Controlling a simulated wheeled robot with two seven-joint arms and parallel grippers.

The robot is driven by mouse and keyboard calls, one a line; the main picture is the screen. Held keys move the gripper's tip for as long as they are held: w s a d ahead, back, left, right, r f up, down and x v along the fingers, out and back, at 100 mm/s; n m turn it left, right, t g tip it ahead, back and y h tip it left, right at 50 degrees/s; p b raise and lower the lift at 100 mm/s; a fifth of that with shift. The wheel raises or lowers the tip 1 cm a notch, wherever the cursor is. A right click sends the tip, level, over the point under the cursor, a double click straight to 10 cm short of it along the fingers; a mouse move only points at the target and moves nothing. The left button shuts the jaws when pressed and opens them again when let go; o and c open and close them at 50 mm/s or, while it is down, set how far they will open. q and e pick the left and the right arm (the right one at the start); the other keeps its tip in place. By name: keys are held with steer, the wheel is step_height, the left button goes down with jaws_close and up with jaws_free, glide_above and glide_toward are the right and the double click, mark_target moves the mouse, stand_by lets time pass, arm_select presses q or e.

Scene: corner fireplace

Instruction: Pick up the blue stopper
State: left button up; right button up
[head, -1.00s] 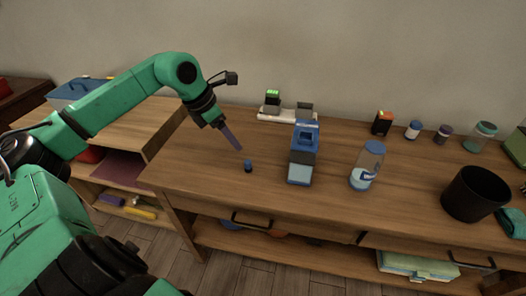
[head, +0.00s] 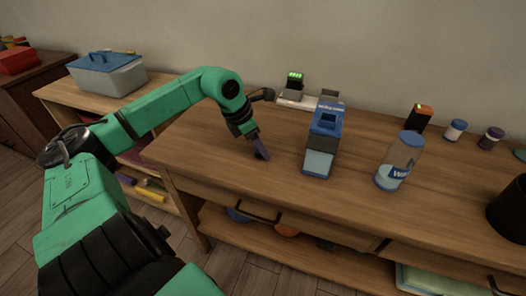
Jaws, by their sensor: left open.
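The blue stopper (head: 259,156) is small and dark, standing on the wooden table left of the blue and white box. It is mostly hidden behind and between the fingers of my left gripper (head: 262,151). The gripper points down with its fingertips close around the stopper, near the table top. Its jaws are open; whether a finger touches the stopper I cannot tell. My right gripper is not in view.
A blue and white box (head: 321,146) stands just right of the gripper. A clear bottle with a blue lid (head: 399,162) stands farther right, and a black bin (head: 508,212) at the right edge. A device with a green display (head: 294,85) is behind.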

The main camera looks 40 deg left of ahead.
arm_select(q)
steer(key=shift+s+r, duration=0.15)
steer(key=shift+s, duration=0.05)
steer(key=c, duration=0.5)
jaws_close()
